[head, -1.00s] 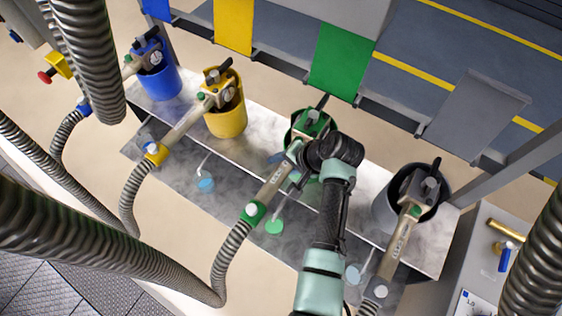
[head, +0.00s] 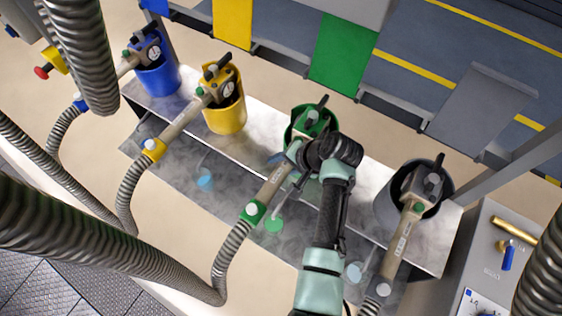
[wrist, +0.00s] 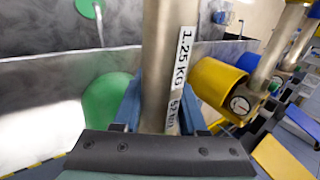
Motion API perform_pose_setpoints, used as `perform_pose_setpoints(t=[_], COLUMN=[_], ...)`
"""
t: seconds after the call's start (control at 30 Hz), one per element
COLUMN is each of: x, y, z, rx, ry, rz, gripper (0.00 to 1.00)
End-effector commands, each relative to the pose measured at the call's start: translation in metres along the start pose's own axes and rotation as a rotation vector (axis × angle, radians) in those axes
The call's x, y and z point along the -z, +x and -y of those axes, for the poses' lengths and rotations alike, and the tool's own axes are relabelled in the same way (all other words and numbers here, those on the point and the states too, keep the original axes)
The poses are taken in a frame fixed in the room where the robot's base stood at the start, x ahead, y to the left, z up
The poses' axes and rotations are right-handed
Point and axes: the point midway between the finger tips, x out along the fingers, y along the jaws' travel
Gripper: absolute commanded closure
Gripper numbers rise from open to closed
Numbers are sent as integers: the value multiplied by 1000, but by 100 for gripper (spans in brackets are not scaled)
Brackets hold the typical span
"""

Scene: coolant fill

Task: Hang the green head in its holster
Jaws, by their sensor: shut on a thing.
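The green head has a metal barrel (head: 272,183) with a green collar (head: 252,212) at the hose end and a green-marked front (head: 312,122). Its front end is at the mouth of the green holster (head: 291,135); I cannot tell how deep it sits. My gripper (head: 293,160) is shut on the barrel beside the holster, and my wrist partly hides both. In the wrist view the blue fingers of my gripper (wrist: 160,110) are on both sides of the labelled barrel (wrist: 168,50). The green holster (wrist: 104,105) shows just left of them.
The yellow holster (head: 226,117), blue holster (head: 158,78) and grey holster (head: 388,212) each hold a head. A metal shelf (head: 262,122) runs beneath them. The green head's ribbed hose (head: 228,250) trails to the lower left. Coloured panels (head: 343,55) stand behind the row.

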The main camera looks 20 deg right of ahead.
Motion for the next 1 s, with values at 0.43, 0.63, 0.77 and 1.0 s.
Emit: perform_pose_setpoints(t=[0.43,0.63,0.77,1.0], x=[0,0,-3,0], y=[5,5,6,-14], z=[-3,-3,-7,-5], rx=[0,0,-6,-1], ry=[0,0,5,2], rz=[0,0,7,0], gripper=[30,24,24,24])
